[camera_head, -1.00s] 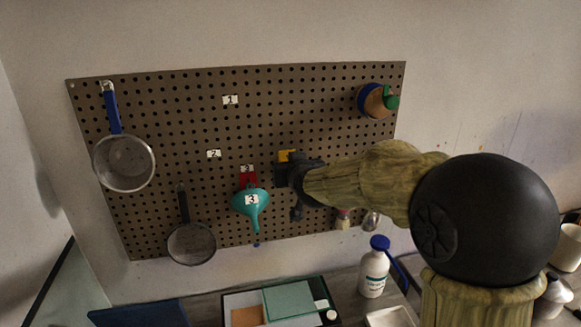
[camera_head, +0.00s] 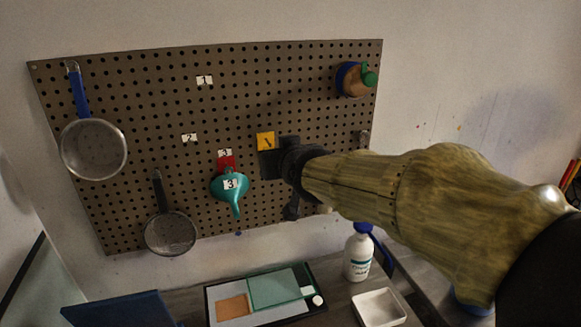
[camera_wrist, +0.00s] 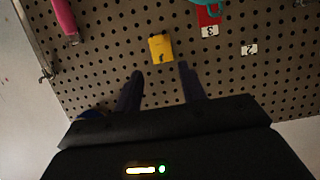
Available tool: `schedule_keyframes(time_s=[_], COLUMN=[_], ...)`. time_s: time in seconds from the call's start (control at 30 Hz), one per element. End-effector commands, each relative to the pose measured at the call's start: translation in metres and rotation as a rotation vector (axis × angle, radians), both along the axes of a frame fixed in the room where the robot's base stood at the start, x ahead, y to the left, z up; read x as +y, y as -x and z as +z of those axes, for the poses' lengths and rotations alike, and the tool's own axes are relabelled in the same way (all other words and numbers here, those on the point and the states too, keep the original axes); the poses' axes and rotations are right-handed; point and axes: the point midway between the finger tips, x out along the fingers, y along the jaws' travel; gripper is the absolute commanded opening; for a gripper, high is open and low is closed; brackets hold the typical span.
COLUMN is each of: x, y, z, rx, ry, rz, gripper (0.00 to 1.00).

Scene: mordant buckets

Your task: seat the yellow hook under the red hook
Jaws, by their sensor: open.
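The yellow hook (camera_head: 265,141) is a small yellow plate with a dark mark. It is on the pegboard, to the right of and a little higher than the red hook (camera_head: 227,163). A teal funnel (camera_head: 230,187) tagged 3 hangs at the red hook and covers its lower part. My gripper (camera_head: 270,163) is just below the yellow hook in the head view. In the wrist view, its two fingers (camera_wrist: 160,71) are apart and empty, and the yellow hook (camera_wrist: 161,48) shows beyond their tips. The red hook (camera_wrist: 208,17) is at the upper right there.
The pegboard (camera_head: 130,125) also carries two strainers (camera_head: 92,149) (camera_head: 170,233) at left and a blue-and-green item (camera_head: 352,79) at upper right. A pink handle (camera_wrist: 64,18) shows in the wrist view. A bottle (camera_head: 357,255) and tray (camera_head: 379,307) stand below.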

Motion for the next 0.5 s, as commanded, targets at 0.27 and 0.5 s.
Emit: schedule_keyframes(time_s=[0.27, 0.5], x=[-0.011, -0.018], y=[0.039, 0.064], z=[0.011, 0.021], rx=[-0.004, 0.0], ry=[-0.001, 0.0], rz=[-0.001, 0.0], gripper=[0.41, 0.41])
